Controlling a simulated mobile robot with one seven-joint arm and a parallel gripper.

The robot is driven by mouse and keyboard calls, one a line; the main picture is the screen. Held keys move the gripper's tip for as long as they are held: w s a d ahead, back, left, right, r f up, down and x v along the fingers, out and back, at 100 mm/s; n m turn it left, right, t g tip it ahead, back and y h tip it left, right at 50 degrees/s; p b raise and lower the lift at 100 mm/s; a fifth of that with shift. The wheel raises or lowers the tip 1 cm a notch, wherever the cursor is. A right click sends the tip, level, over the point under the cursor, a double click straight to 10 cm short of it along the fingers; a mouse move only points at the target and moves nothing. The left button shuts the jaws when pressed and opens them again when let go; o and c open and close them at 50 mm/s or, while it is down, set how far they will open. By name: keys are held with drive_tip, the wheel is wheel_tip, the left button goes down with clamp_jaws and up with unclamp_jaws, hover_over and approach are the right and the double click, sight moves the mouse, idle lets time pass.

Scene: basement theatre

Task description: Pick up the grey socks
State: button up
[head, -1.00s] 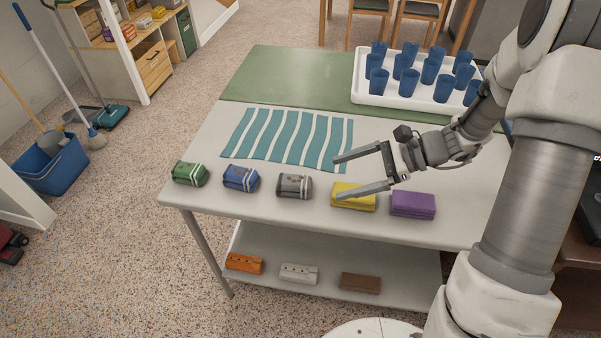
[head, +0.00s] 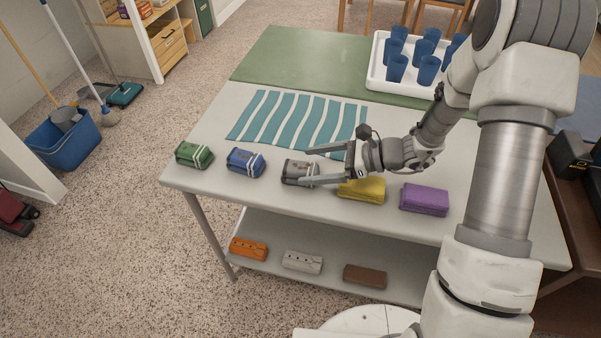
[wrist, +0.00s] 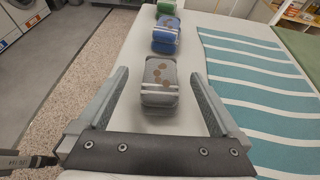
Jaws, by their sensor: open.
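The grey socks (head: 299,171) are a folded bundle with pale stripes on the near part of the white table (head: 190,170). In the wrist view the grey socks (wrist: 159,82) lie ahead of and between the open fingers, with brownish marks on top. My gripper (head: 309,165) is open and low over the table, its fingers reaching left to the grey socks. In the head view one fingertip overlaps their near side; I cannot tell whether it touches. In the wrist view my gripper (wrist: 163,85) holds nothing.
Blue socks (head: 245,163) and green socks (head: 194,155) lie left of the grey ones. A yellow folded cloth (head: 362,189) sits under my gripper's right side, with a purple one (head: 424,199) beyond. A teal striped cloth (head: 300,120) lies behind. A white tray (head: 376,78) holds several blue cups.

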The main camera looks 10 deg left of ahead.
sight(294, 165)
drive_tip(key=b+x, duration=0.1)
drive_tip(key=x, duration=0.5)
drive_tip(key=shift+w+a, duration=0.15)
drive_tip(key=shift+a, duration=0.1)
drive_tip(key=c, duration=1.4)
drive_tip(key=shift+r, duration=0.1)
